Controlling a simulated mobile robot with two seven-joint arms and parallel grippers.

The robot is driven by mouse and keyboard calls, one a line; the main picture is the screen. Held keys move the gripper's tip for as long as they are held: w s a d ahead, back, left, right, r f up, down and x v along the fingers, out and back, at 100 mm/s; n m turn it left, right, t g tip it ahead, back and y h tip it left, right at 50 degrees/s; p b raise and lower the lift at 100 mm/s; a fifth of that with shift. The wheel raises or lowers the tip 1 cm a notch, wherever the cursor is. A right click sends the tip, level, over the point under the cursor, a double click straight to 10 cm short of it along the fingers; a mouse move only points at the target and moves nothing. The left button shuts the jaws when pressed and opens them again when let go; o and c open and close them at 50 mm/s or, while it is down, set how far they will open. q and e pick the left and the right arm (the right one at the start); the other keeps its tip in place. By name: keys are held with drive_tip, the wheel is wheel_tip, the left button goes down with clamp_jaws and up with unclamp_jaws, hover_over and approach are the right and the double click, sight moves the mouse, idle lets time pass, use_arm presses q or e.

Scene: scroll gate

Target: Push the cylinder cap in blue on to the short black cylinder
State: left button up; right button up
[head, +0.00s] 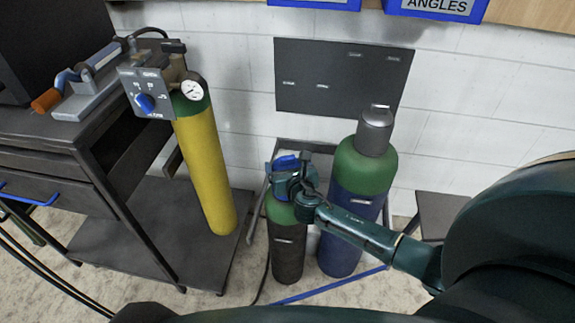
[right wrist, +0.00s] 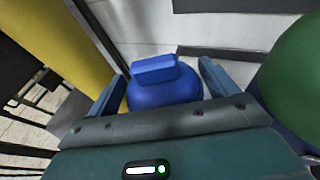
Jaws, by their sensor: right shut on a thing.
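The blue cylinder cap (head: 286,161) is at the top of the short black cylinder (head: 287,252), which has a green shoulder (head: 281,213). My right gripper (head: 289,177) is shut on the cap from the right side and hides much of it. In the right wrist view the cap (right wrist: 165,92) has a rounded body and a block-shaped top, and sits between the two blue fingers. The gripper hides the joint between cap and cylinder, so I cannot tell whether the cap is fully seated. My left gripper is not in view.
A taller blue cylinder (head: 341,235) with green shoulder and grey cap (head: 375,131) stands close on the right. A white block wall (head: 240,60) is behind.

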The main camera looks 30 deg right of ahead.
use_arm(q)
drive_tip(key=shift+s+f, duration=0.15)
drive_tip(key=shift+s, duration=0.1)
use_arm(e)
drive_tip(key=shift+r, duration=0.1)
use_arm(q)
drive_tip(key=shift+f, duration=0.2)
use_arm(e)
drive_tip(key=shift+f, duration=0.25)
idle(0.4)
drive_tip(key=o, duration=0.8)
drive_tip(key=shift+o, duration=0.6)
drive_tip(key=shift+f, duration=0.15)
